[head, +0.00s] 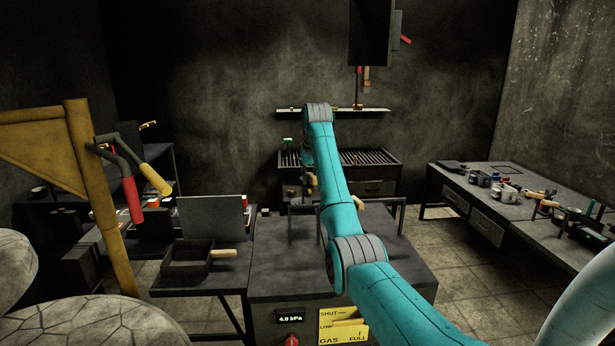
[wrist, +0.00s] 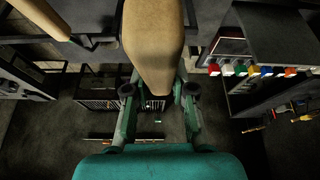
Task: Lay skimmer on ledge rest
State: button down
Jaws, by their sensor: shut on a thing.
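My gripper (wrist: 158,92) is shut on a thick tan wooden handle (wrist: 153,40), which fills the top middle of the wrist view. I take it for the skimmer's handle. The skimmer's head cannot be made out. In the head view my teal arm hides the gripper and most of what it holds. A narrow pale ledge (head: 345,110) runs along the back wall above a slatted bench (head: 375,157), with a few small items on it. I take it for the ledge rest. My gripper appears apart from it.
The dark furnace table (head: 270,262) with its gas panel stands in front. A side table with an open box (head: 187,258) is at left, near a yellow post (head: 95,195). A bench (head: 480,188) with cups and tools stands at right. Bare floor shows between them.

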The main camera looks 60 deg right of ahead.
jog(key=shift+s+a, duration=0.1)
notch_tip(320, 180, down, 9)
jog(key=shift+f, duration=0.2)
dwell(0.9)
jog(key=shift+f, duration=0.25)
dwell(0.6)
jog(key=c, duration=0.9)
grip_release()
jog(key=v, duration=1.2)
jog(key=shift+s+f, duration=0.1)
jog(key=shift+s, duration=0.05)
